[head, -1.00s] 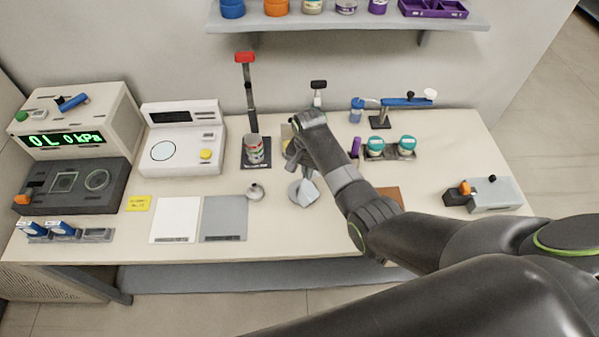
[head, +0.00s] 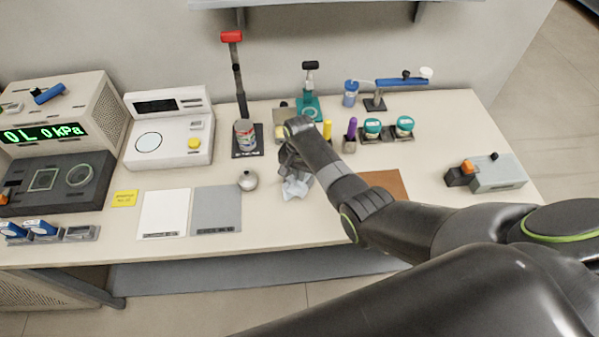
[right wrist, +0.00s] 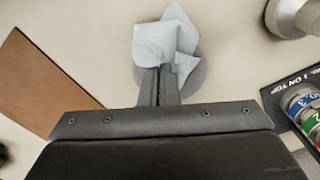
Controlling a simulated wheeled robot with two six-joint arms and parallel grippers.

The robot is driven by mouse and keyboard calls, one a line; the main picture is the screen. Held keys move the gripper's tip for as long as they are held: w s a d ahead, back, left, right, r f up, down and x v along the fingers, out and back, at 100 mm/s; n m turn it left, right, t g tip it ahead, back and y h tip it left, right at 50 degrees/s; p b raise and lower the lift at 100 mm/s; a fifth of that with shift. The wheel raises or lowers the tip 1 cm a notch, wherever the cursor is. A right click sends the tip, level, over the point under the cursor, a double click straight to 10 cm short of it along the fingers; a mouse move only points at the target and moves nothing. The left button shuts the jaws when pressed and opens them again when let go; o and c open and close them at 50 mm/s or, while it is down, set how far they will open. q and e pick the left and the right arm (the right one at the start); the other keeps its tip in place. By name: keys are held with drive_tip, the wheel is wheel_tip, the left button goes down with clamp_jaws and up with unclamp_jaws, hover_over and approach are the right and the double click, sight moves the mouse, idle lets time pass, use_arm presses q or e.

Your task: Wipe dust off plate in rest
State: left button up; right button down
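My right gripper (right wrist: 158,85) is shut on a pale blue cloth (right wrist: 166,42), which bunches up beyond the fingertips. In the head view the cloth (head: 296,187) hangs at the end of my right arm, low over the table. A grey round disc (right wrist: 197,78), which looks like the plate, lies partly behind the cloth and fingers in the right wrist view. I cannot tell whether the cloth touches it. Cloth and gripper mostly hide the disc in the head view. No separate rest shows clearly. My left gripper is not in view.
A small silver knobbed piece (head: 247,181) stands left of the cloth. A striped can stack (head: 245,135) stands on a dark base behind it. A brown board (head: 388,183) lies right, partly under my arm. White (head: 164,212) and grey (head: 216,208) sheets lie front left.

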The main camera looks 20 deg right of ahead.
drive_tip(key=c, duration=2.1)
unclamp_jaws()
drive_tip(key=shift+c, duration=0.2)
drive_tip(key=o, duration=1.5)
drive_tip(key=shift+o, duration=0.2)
drive_tip(key=shift+f, duration=0.15)
drive_tip(key=shift+f+b, duration=0.75)
drive_tip(key=shift+f, duration=0.3)
drive_tip(key=shift+s, duration=0.1)
clamp_jaws()
